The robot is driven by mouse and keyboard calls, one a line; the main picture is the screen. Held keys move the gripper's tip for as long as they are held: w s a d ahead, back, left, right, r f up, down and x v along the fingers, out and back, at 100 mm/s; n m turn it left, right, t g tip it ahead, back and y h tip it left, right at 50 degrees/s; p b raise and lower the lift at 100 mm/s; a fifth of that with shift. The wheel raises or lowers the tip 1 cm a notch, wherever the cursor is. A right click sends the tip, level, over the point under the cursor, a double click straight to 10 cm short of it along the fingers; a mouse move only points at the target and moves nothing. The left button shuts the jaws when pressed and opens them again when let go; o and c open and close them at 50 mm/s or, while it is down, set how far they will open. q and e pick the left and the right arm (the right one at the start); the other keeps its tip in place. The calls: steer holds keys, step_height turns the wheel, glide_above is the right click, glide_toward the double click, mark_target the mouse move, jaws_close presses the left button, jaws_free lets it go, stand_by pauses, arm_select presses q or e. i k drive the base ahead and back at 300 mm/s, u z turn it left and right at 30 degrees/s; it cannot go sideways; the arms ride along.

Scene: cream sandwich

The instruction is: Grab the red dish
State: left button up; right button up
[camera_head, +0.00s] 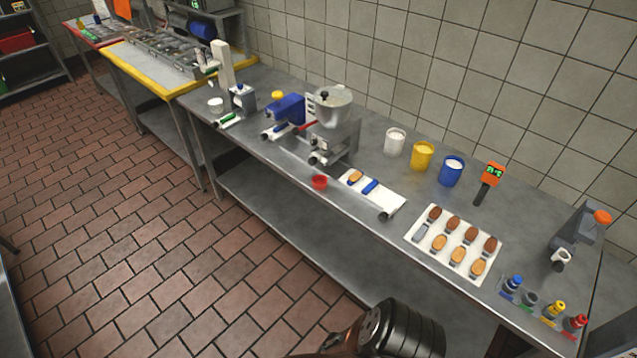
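The red dish (319,182) is a small round red cup or bowl. It sits near the front edge of the steel counter (290,166), just left of a white board (392,196) and in front of the machine with the metal hopper. Nothing covers it. A dark, rounded part of my own arm shows at the bottom centre, well below the dish and apart from it. No gripper fingers of either arm are in view.
A hopper machine (333,115) stands behind the dish. White (395,141), yellow (422,155) and blue (451,171) containers stand farther right. A tray of biscuits (460,268) and several bottles lie toward the right front. Floor (200,270) before the counter is clear.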

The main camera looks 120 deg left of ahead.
mark_target(320, 181)
steer(key=u, duration=3.85)
